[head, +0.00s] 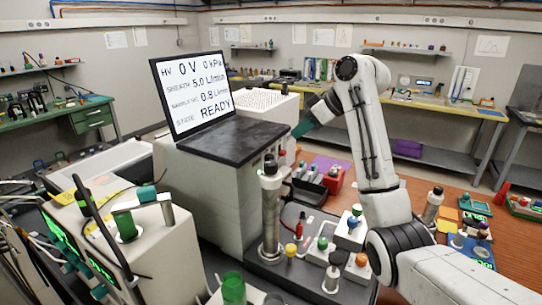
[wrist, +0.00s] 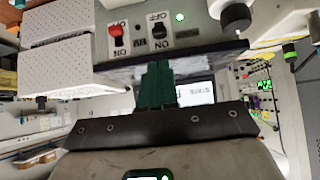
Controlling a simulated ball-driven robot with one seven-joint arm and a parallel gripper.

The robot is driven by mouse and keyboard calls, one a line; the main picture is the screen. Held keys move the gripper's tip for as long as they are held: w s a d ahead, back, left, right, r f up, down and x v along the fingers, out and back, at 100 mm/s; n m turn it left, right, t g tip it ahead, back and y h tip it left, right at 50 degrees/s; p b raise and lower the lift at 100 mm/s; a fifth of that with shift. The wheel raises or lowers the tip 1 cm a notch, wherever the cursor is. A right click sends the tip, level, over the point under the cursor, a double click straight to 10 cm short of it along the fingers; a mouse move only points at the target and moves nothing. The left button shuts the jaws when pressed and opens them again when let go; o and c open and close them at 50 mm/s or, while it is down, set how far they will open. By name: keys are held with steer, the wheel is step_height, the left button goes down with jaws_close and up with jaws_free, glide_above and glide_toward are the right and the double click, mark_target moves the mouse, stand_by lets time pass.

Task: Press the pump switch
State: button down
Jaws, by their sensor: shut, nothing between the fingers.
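A grey instrument cabinet (head: 205,190) stands at centre left in the head view. In the wrist view its panel (wrist: 200,60) carries a red rocker switch (wrist: 117,38) and a black rocker switch (wrist: 158,33), with a lit green lamp (wrist: 180,17) beside them. The small labels are hard to read, so I cannot tell which switch is the pump's. My gripper (wrist: 157,66) is shut and empty, its green fingers pointing toward the panel just below the black switch in the picture. No contact with a switch is visible. In the head view my gripper (head: 301,130) is beside the cabinet's right side.
A laptop-like screen (head: 195,95) on the cabinet reads 0 V, 0 kPa and READY. A white perforated block (head: 265,103) stands behind it. A metal cylinder (head: 270,210) and several small valves stand in front. A black knob (wrist: 235,17) sticks out beside the switches.

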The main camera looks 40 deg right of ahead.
stand_by(0.3)
steer(key=p, duration=0.2)
glide_toward(268, 155)
steer(key=x, duration=0.5)
steer(key=shift+w+f, duration=0.3)
step_height(268, 155, down, 3)
steer(key=shift+b, duration=0.3)
